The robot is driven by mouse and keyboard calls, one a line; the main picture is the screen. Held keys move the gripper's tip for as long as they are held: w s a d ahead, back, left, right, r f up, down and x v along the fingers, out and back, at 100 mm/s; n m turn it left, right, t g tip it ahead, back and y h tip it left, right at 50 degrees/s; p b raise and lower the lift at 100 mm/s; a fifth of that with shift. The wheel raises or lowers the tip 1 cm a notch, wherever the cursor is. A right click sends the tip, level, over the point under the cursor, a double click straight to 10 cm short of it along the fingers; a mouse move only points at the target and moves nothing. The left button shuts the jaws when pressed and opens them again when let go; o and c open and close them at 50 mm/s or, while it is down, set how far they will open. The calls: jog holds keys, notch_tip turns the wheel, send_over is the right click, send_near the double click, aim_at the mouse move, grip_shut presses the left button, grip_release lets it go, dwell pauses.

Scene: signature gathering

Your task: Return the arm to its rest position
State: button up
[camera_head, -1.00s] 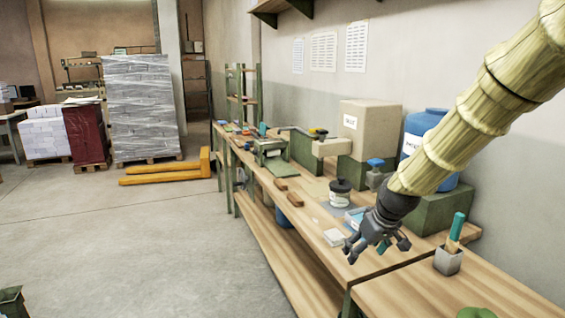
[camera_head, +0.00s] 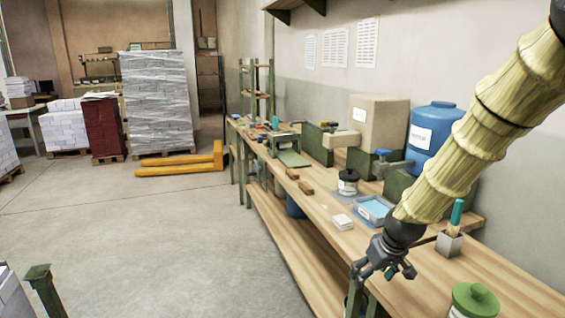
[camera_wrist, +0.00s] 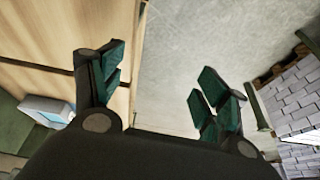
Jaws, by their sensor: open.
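My arm reaches in from the upper right in the head view, its segments a pale yellow-green. My gripper (camera_head: 378,283) hangs at the arm's end, over the front edge of the wooden workbench (camera_head: 440,268). In the wrist view my gripper (camera_wrist: 160,85) has its dark green fingers wide apart, with nothing between them. Bench wood lies behind the left finger and grey floor behind the gap. The gripper touches nothing that I can make out.
Near the gripper on the bench are a blue tray (camera_head: 374,210), a white stack (camera_head: 342,222), a dark-lidded jar (camera_head: 348,182), a grey holder (camera_head: 449,244) and a green-lidded jar (camera_head: 474,300). A blue barrel (camera_head: 432,140) stands behind. Open floor (camera_head: 150,240) lies left.

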jog(key=s+a+f+m+g, duration=0.1)
jog(key=s+f, duration=0.7)
jog(key=f, duration=0.4)
jog(key=s+a+f+m+g, duration=0.1)
jog(key=s+f, duration=0.7)
jog(key=f, duration=0.3)
jog(key=s+f+m+g, duration=0.1)
jog(key=s+f, duration=0.5)
jog(key=s, duration=0.7)
jog(key=s+f+m+h, duration=0.1)
jog(key=s+f, duration=0.5)
jog(key=s, duration=0.6)
jog(key=shift+s+d+f+g, duration=0.3)
jog(key=shift+s+g, duration=0.1)
